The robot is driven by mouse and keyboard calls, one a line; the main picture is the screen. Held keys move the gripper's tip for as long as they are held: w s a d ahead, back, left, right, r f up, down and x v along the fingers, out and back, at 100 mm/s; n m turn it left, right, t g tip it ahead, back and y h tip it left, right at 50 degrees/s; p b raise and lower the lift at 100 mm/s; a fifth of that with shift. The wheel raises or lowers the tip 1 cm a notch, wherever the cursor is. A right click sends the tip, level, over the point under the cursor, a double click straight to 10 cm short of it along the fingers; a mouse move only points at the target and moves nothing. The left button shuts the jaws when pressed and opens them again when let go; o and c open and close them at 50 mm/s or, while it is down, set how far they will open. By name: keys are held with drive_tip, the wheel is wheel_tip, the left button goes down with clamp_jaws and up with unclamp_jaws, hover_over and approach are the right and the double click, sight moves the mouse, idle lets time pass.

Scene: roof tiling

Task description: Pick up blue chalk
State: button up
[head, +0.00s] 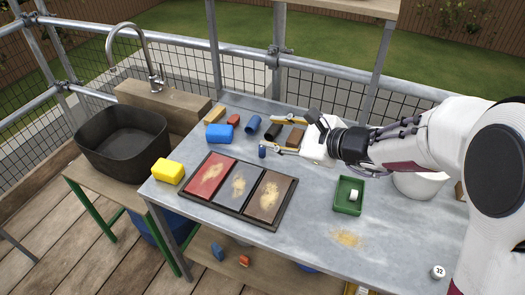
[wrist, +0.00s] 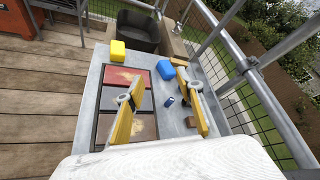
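A small dark-blue cylinder (head: 262,151), which looks like the blue chalk, stands on the grey table by the tip of my gripper's nearer finger. A larger blue cylinder (head: 253,123) lies farther back. My gripper (head: 267,134) is open, its two yellow fingers spread above the table. In the wrist view, my gripper (wrist: 158,82) has a wide gap with a small blue cylinder (wrist: 169,101) showing in it, nearer the right finger. I cannot tell which of the two cylinders that is. Nothing is held.
A blue block (head: 220,134), a red cylinder (head: 234,119) and a brown block (head: 296,138) lie nearby. A yellow sponge (head: 168,171) sits by the left edge. A three-panel tray (head: 195,203) and a green tray (head: 341,207) lie in front. A black basin (head: 120,137) stands left.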

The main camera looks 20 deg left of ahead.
drive_tip(key=w+a+f+m+t, duration=0.2)
drive_tip(key=w+a+f+m, duration=0.4)
drive_tip(key=f, duration=0.4)
drive_tip(key=m+t+h, duration=0.2)
drive_tip(key=m, duration=0.3)
approach(264, 151)
drive_tip(key=x, duration=0.3)
drive_tip(key=shift+s+a, duration=0.15)
drive_tip(key=shift+a, duration=0.4)
drive_tip(key=shift+x, duration=1.3)
drive_tip(key=shift+w+d+x, duration=0.15)
drive_tip(key=shift+x, duration=1.15)
drive_tip(key=shift+w+d+x, duration=0.15)
drive_tip(key=shift+w+x, duration=0.05)
drive_tip(key=shift+x, duration=1.05)
drive_tip(key=c, duration=1)
